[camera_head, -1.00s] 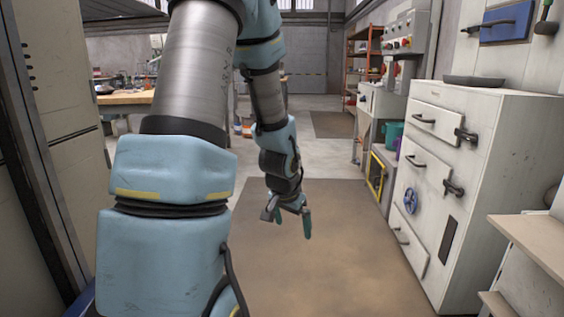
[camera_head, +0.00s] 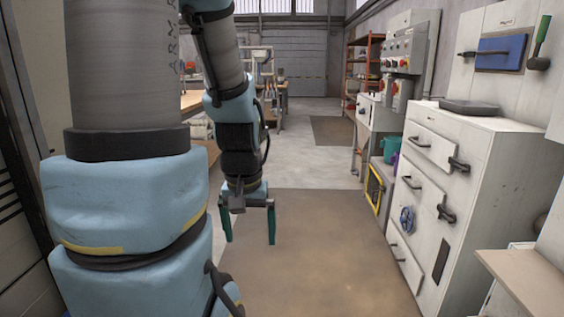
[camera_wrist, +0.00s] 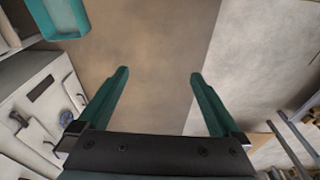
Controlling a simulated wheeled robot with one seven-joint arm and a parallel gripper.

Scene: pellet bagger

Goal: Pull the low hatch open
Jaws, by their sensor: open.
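The low hatch (camera_head: 404,262) is the bottom pale panel on the front of the white cabinet (camera_head: 462,235) at the right. My gripper (camera_head: 248,226) hangs open and empty over the brown floor mat, well to the left of the cabinet and touching nothing. In the wrist view my gripper (camera_wrist: 159,75) shows two teal fingers spread apart with only floor between them. The cabinet front (camera_wrist: 30,105) is at the left there; I cannot tell the low hatch clearly in that view.
Two higher hatches with dark latches and a blue handwheel (camera_head: 407,220) share the cabinet front. A pale shelf (camera_head: 525,272) juts out at the lower right. A yellow-framed box (camera_head: 374,189) stands beyond the cabinet. The floor mat (camera_head: 310,260) before it is clear.

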